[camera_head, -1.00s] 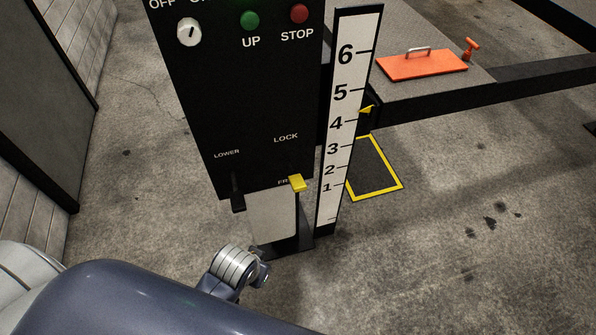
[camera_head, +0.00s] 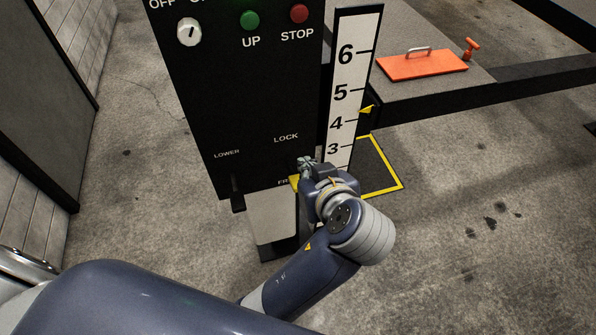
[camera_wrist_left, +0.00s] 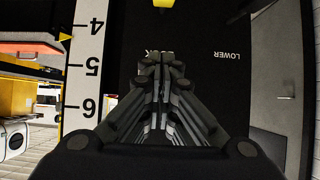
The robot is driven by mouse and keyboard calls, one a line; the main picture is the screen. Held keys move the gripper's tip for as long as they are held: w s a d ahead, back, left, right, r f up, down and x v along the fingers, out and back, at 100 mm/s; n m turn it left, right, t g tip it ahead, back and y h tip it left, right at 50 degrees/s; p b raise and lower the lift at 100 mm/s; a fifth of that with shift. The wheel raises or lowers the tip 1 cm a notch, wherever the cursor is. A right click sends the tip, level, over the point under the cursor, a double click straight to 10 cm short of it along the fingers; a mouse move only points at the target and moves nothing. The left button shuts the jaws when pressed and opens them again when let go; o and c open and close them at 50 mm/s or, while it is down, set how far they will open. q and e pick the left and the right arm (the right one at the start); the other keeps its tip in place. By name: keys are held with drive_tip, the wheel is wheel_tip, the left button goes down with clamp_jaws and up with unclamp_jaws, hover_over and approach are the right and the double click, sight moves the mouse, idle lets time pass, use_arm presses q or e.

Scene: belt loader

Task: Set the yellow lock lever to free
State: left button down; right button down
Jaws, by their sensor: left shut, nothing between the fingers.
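The yellow lock lever (camera_head: 294,183) sits low on the black control panel, beside the partly covered label starting "FR" and below the LOCK label. Most of it is hidden behind my left gripper (camera_head: 306,164) in the head view. In the left wrist view the yellow lever (camera_wrist_left: 163,3) shows only at the top edge, beyond the fingertips. My left gripper (camera_wrist_left: 160,57) is shut and empty. Its fingers point at the panel and cover part of the LOCK label. I cannot tell whether it touches the lever or panel. My right gripper is not in view.
A black LOWER lever (camera_head: 237,194) is left of the yellow lever. A white number scale (camera_head: 352,80) stands close at the right. Green UP (camera_head: 250,20) and red STOP (camera_head: 299,14) buttons are above. An orange plate (camera_head: 422,65) lies on the platform behind.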

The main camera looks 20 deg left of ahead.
use_arm(q)
drive_tip(key=p, duration=0.2)
hover_over(293, 175)
drive_tip(key=s+d, duration=0.1)
wheel_tip(293, 175, down, 6)
drive_tip(key=shift+s+r, duration=0.15)
drive_tip(key=shift+r, duration=0.1)
drive_tip(key=shift+s+d+f+p, duration=0.15)
drive_tip(key=shift+s+f+p, duration=0.05)
drive_tip(key=shift+f, duration=0.45)
drive_tip(key=shift+s+d+f+p, duration=0.15)
drive_tip(key=shift+f+p, duration=0.05)
drive_tip(key=shift+f, duration=0.4)
drive_tip(key=shift+s+d+f, duration=0.2)
drive_tip(key=shift+s+f, duration=0.05)
drive_tip(key=shift+f, duration=0.5)
drive_tip(key=shift+f, duration=0.1)
